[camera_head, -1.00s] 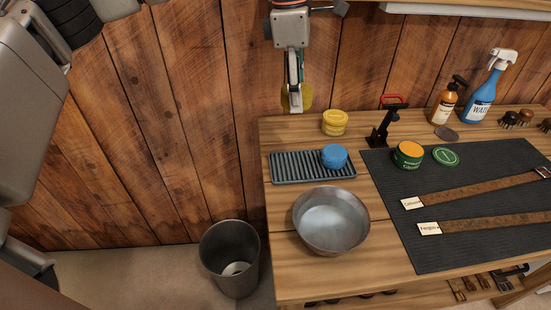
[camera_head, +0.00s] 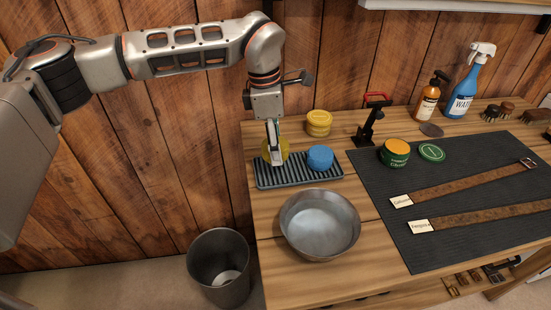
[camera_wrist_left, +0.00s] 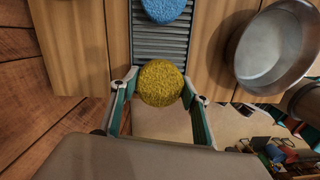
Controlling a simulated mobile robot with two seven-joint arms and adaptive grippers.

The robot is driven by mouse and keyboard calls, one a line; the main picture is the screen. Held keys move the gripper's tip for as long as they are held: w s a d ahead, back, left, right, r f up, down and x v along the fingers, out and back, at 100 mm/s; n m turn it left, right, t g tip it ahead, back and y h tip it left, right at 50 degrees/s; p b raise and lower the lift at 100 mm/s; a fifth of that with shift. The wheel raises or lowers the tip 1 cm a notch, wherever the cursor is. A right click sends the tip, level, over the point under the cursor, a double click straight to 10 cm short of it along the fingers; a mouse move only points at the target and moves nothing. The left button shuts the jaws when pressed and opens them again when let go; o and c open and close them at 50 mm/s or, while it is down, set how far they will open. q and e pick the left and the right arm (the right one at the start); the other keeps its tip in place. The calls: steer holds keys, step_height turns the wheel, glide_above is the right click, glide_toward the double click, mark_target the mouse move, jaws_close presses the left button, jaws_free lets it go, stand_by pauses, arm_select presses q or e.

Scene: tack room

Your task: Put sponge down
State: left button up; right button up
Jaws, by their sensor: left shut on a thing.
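A round yellow sponge (camera_wrist_left: 161,83) is held between the fingers of my left gripper (camera_wrist_left: 160,100) in the left wrist view. In the head view my left gripper (camera_head: 274,160) points down over the left end of a grey ribbed tray (camera_head: 298,181), with the yellow sponge (camera_head: 283,150) partly hidden behind its fingers. Whether the sponge touches the tray I cannot tell. A blue sponge (camera_head: 320,158) lies on the right part of the tray and shows in the left wrist view (camera_wrist_left: 166,8). My right gripper is not in view.
A metal bowl (camera_head: 320,222) stands just in front of the tray. A yellow tin (camera_head: 319,123) stands behind it. A dark mat (camera_head: 440,180) with straps and an open green tin (camera_head: 395,153) lies to the right. A bin (camera_head: 219,267) stands on the floor at left.

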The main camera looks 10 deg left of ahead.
mark_target(275, 169)
arm_select(q)
steer(key=shift+f, duration=2.25)
steer(key=shift+f, duration=0.2)
steer(key=o, duration=0.8)
steer(key=shift+o, duration=0.2)
steer(key=shift+r, duration=0.1)
steer(key=r, duration=0.4)
steer(key=a+r, duration=0.1)
steer(key=r, duration=0.7)
steer(key=shift+s+a+r, duration=0.1)
steer(key=shift+s+a, duration=0.1)
steer(key=shift+c, duration=0.5)
jaws_close()
